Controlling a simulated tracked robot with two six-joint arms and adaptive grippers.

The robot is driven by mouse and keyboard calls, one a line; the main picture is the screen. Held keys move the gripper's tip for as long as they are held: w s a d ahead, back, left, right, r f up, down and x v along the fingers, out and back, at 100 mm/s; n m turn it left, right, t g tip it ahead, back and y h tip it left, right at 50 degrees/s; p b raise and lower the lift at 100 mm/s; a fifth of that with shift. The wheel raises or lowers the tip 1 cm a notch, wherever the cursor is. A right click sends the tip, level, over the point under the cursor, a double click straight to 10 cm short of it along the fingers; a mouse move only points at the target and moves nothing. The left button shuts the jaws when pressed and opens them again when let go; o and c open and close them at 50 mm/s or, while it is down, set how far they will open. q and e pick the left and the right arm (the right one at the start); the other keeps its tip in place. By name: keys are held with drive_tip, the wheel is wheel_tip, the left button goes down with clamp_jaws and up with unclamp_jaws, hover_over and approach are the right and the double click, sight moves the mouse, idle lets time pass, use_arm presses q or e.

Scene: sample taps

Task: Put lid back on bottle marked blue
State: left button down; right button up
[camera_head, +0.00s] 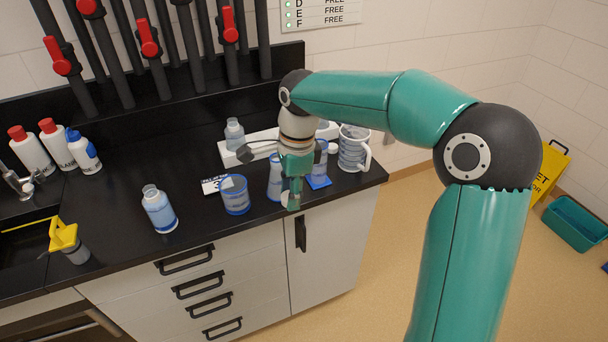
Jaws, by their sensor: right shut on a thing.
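My right gripper (292,196) reaches down at the front edge of the black counter. It is shut on a small pale round thing (286,200) that looks like a lid, mostly hidden by the fingers. A clear bottle with a blue label (159,212) stands upright to the left, and its neck looks pale. Another clear vessel with blue marks (274,180) stands just left of the gripper, partly covered by it. I cannot read any marks. My left gripper does not show.
A clear beaker with blue bands (235,196) stands between the bottles, beside a small printed card (211,186). A clear jug (352,150) stands at the right. The counter's left middle is free.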

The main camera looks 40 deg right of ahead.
drive_tip(key=w+a+f+n+g, duration=0.1)
drive_tip(key=w+a+f+n, duration=0.1)
drive_tip(key=a+f+n, duration=0.4)
drive_tip(key=w+a+f+n+g+h, duration=0.1)
drive_tip(key=a+f+n, duration=0.4)
drive_tip(key=f+n, duration=0.7)
drive_tip(key=w+n, duration=0.1)
drive_tip(key=n, duration=0.3)
drive_tip(key=shift+a+f+n, duration=0.3)
drive_tip(key=shift+a+n, duration=0.05)
drive_tip(key=shift+n, duration=0.05)
